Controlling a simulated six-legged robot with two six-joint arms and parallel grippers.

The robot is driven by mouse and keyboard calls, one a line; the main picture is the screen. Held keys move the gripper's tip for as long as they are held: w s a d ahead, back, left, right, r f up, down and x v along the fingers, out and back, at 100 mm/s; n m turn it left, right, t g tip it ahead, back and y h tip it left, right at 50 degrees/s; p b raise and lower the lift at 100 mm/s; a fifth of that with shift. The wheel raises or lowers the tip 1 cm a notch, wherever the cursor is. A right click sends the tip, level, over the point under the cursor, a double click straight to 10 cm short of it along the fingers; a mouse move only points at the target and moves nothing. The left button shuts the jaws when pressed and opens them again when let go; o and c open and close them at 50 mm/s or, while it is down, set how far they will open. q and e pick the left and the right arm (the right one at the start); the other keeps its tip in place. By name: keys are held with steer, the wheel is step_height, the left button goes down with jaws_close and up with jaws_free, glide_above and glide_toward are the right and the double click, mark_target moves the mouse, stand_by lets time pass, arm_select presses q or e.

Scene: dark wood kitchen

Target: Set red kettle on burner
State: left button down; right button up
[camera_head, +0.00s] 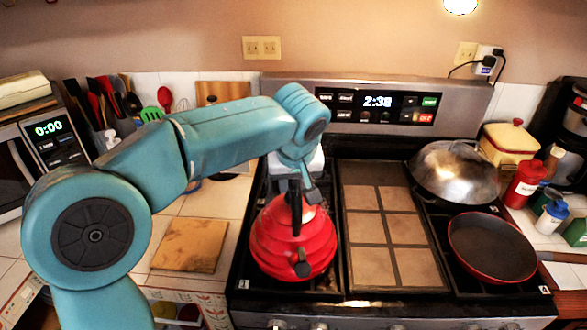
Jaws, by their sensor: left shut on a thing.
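The red kettle (292,248) is at the front left of the black stove top (345,300). It is upright, with a black handle on top and a dark spout facing forward. My left gripper (296,200) reaches in from the left above the kettle and is shut on its handle. The burner under the kettle is hidden, and I cannot tell whether the kettle's base touches the grate. My right gripper is not in view.
A tiled griddle section (385,230) lies right of the kettle. A domed lid (453,172) and a red-rimmed pan (492,247) sit on the right side of the stove. A wooden board (190,245) lies on the left counter. The control panel (376,106) rises behind.

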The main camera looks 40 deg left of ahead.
arm_select(q)
steer(key=shift+w+a+f, duration=0.1)
steer(key=shift+w+f, duration=0.3)
steer(key=shift+f, duration=0.3)
steer(key=shift+s+r, duration=0.1)
steer(key=shift+s, duration=0.15)
steer(key=c, duration=0.8)
jaws_free()
steer(key=shift+w+f, duration=0.1)
steer(key=shift+f, duration=0.2)
steer(key=shift+r, duration=0.1)
